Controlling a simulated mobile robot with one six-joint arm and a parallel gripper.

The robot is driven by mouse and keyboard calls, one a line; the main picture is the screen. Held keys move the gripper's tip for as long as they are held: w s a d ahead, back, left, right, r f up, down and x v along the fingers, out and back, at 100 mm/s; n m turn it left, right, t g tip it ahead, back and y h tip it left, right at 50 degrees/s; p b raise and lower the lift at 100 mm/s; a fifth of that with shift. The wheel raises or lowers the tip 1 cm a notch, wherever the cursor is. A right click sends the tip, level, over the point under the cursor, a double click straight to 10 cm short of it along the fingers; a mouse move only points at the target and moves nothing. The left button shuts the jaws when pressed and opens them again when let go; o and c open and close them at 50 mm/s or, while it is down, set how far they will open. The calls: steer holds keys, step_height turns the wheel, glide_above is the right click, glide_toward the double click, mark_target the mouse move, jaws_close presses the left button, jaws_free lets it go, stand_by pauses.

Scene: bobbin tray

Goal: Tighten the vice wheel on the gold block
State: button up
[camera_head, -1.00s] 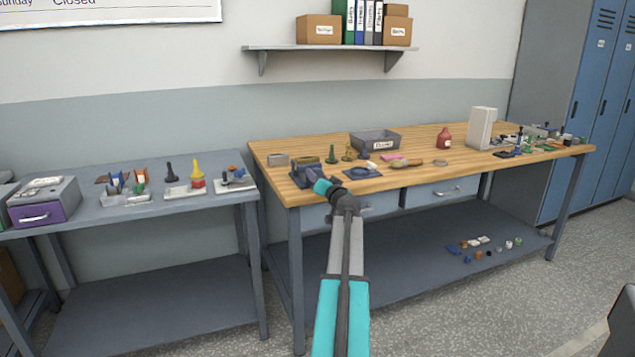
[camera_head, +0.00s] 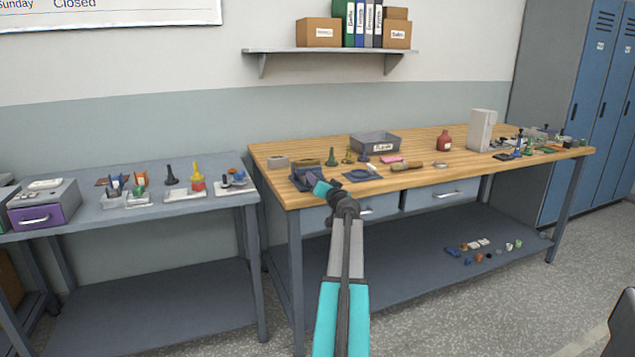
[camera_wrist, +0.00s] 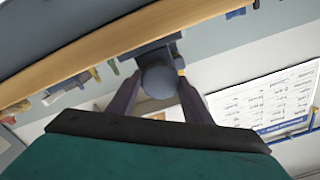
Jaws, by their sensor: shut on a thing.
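The vice (camera_head: 298,178) is a dark blue-grey block at the front left of the wooden bench; my arm partly covers it in the head view. Its rounded blue-grey wheel (camera_wrist: 158,82) sits between my fingers in the wrist view, with the vice body (camera_wrist: 150,52) just behind it. My gripper (camera_wrist: 160,92) is shut on the wheel, one dark finger on each side. A gold-brown piece (camera_head: 308,163) shows at the vice in the head view, probably the gold block. I cannot tell how tightly the jaws hold it.
A dark blue plate with a ring-like piece (camera_head: 361,175) lies right of the vice. A green spindle-shaped piece (camera_head: 331,157) and a grey bin (camera_head: 375,142) stand behind. A tan roll (camera_head: 406,166) lies farther right. A grey table (camera_head: 150,218) stands left, past a gap.

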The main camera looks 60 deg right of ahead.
steer(key=shift+r, duration=0.1)
steer(key=o, duration=1)
steer(key=shift+o, duration=0.2)
steer(key=shift+s+a, duration=0.1)
steer(key=b+v, duration=0.1)
steer(key=v, duration=1.2)
steer(key=shift+s+a, duration=0.2)
